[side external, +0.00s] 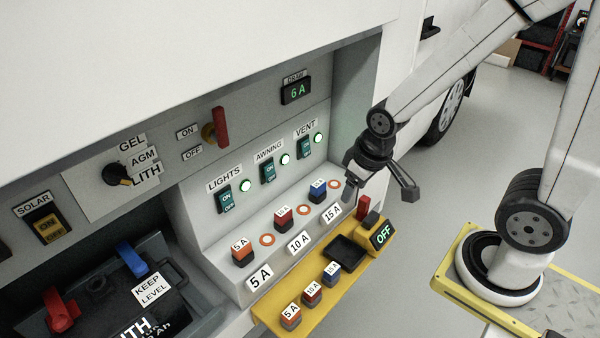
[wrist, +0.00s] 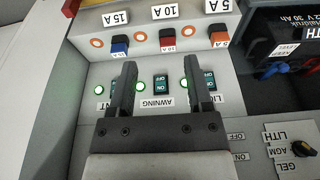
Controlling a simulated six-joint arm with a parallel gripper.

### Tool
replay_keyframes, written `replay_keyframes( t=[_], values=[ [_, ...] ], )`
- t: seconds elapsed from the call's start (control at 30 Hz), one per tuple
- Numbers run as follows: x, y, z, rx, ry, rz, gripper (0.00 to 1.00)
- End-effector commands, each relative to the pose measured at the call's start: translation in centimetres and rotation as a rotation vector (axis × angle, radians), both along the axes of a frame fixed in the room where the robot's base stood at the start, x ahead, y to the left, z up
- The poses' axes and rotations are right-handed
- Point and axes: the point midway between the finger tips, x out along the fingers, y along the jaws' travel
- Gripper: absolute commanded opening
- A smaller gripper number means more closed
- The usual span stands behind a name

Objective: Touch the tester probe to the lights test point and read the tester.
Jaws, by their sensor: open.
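The tester (side external: 383,234) is a yellow block with a dark display reading OFF in green, at the right end of the yellow shelf. A red upright piece (side external: 364,207), apparently the probe handle, stands beside it; its tip is hidden. The lights test point (side external: 267,240) seems to be the orange ring beside the seated 5 A fuse; it also shows in the wrist view (wrist: 187,31). My gripper (wrist: 158,66) is open and empty in front of the switch panel. In the side view it is near the panel's right end, above the red piece.
Lights, awning and vent switches (side external: 224,198) have lit green lamps. Seated fuses (side external: 284,216) line the ledge. Spare fuses (side external: 311,293) and a black dish (side external: 347,252) occupy the yellow shelf (side external: 270,316). The battery (side external: 110,290) sits left. The current display (side external: 296,91) reads 6 A.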

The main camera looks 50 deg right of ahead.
Motion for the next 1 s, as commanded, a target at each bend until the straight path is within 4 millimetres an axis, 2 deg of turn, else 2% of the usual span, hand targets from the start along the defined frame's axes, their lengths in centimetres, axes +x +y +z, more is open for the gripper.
replay_keyframes(
  t=[0.27, 0.47, 0.77, 1.0],
  values=[
    [0.9, -0.5, -0.2, 0.005, 0.007, -0.04, 0.65],
    [3.3, -2.2, -1.1, 0.023, 0.025, -0.165, 0.65],
    [8.2, -6.7, -4.0, 0.06, 0.064, -0.45, 0.65],
    [11.2, -11.2, -7.4, 0.088, 0.091, -0.684, 0.65]
  ],
)
